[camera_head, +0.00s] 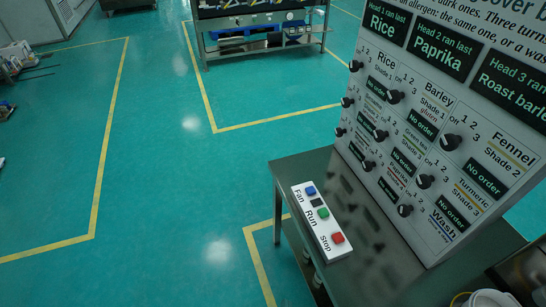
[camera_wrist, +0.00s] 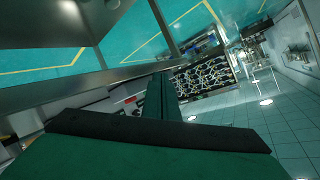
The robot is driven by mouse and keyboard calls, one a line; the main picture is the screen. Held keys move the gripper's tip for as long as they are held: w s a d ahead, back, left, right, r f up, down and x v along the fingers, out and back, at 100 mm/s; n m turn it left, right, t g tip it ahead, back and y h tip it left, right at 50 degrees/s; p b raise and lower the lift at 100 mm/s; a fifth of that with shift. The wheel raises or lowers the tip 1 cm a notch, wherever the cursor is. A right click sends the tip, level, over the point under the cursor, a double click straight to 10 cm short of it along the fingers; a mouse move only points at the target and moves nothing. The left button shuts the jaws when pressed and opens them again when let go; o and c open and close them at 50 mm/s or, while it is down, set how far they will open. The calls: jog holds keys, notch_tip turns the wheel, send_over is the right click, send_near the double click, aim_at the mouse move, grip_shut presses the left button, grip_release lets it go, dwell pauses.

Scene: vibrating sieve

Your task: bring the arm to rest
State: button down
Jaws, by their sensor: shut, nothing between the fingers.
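My gripper (camera_wrist: 163,98) shows in the wrist view as a dark green finger shape rising from a dark bar across the lower part of the picture. Its fingers are together with nothing between them, and they point toward open room. The arm and gripper do not show in the head view. No object touches the gripper as far as I can see.
In the head view a metal table (camera_head: 282,165) bears a knob panel (camera_head: 440,105) and a white button box (camera_head: 316,222) with Fan, Run and Stop buttons. A white container (camera_head: 487,299) stands lower right.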

jog(key=s+a+r+n+t, duration=0.1)
jog(key=s+r+n, duration=0.2)
jog(key=s+n, duration=0.1)
jog(key=s+a+r+n+y, duration=0.1)
jog(key=s+a+r+n, duration=0.1)
jog(key=s, duration=0.4)
jog(key=shift+s+a+r+n+t, duration=0.3)
jog(key=shift+s+r+n+t, duration=0.15)
jog(key=shift+n, duration=0.45)
